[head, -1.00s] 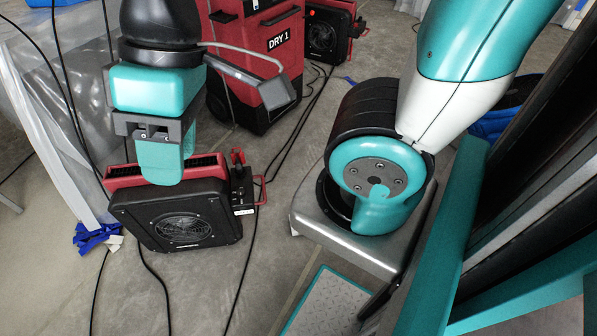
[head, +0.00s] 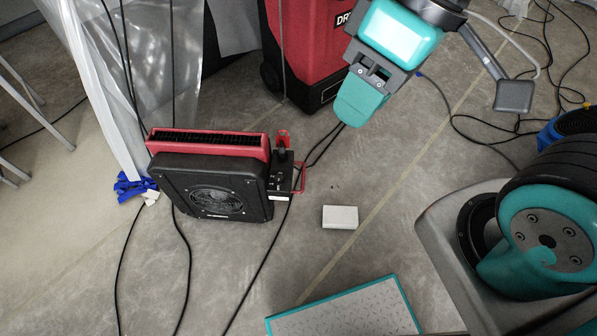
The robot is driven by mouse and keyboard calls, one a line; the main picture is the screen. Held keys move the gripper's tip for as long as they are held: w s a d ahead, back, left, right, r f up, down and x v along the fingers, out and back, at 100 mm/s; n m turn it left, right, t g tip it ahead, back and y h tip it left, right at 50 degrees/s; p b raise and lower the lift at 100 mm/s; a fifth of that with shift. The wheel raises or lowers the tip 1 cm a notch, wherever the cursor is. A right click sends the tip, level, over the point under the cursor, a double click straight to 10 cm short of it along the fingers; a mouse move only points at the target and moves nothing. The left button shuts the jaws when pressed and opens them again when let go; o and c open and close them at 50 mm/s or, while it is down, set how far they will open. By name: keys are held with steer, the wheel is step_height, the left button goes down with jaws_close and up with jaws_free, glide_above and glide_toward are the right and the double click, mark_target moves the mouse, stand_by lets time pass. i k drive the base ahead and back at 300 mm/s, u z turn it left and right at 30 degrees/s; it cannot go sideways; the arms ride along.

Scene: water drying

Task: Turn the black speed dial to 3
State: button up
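A black and red air mover (head: 212,180) stands on the concrete floor left of centre. Its round grille (head: 215,199) faces me. A narrow black control panel (head: 281,178) is on its right side, with a red lever-like part (head: 283,138) above it and a red handle (head: 300,178) beside it. The speed dial is too small to make out on that panel. My gripper (head: 360,104) hangs in the upper middle, to the right of the air mover and apart from it. Its teal fingers overlap in this view, so their opening is hidden.
A tall red and black dryer (head: 303,50) stands behind. A small white block (head: 340,217) lies on the floor right of the air mover. Black cables (head: 262,262) run across the floor. Plastic sheeting (head: 98,90) with blue cloth (head: 133,188) is at left.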

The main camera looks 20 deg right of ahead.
mark_target(279, 178)
steer(key=k, duration=1.2)
steer(key=u, duration=0.7)
steer(key=i, duration=1.3)
steer(key=z, duration=0.6)
steer(key=i, duration=0.35)
steer(key=z, duration=0.3)
